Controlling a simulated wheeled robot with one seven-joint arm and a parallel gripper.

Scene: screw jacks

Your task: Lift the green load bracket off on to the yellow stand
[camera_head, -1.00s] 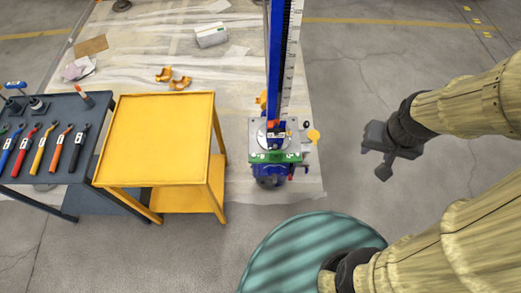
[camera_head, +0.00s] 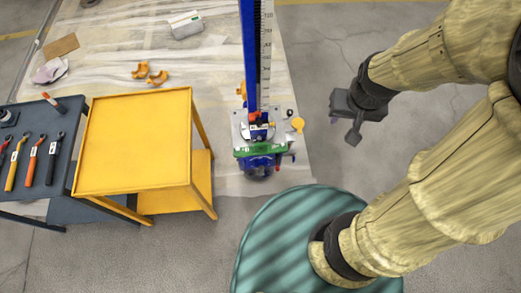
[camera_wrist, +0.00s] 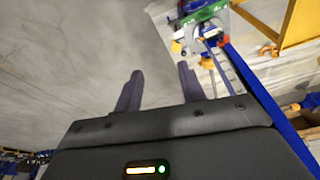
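The green load bracket (camera_head: 259,150) is a short green bar across the front of the blue screw jack (camera_head: 258,168), at the foot of its tall mast. In the wrist view the bracket (camera_wrist: 207,13) shows at the top, beyond my fingers. The yellow stand (camera_head: 137,140) is a flat-topped table left of the jack, and its top is empty. My gripper (camera_wrist: 160,80) is open, with nothing between its two dark fingers. In the head view my gripper (camera_head: 354,122) is right of the bracket and clear of it.
A dark tool bench (camera_head: 42,150) with several coloured-handled tools stands left of the stand. A blue mast with a white scale (camera_head: 265,55) rises above the jack. An orange knob (camera_head: 297,124) sticks out at its right. Orange parts (camera_head: 150,75) and a white box (camera_head: 186,24) lie behind.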

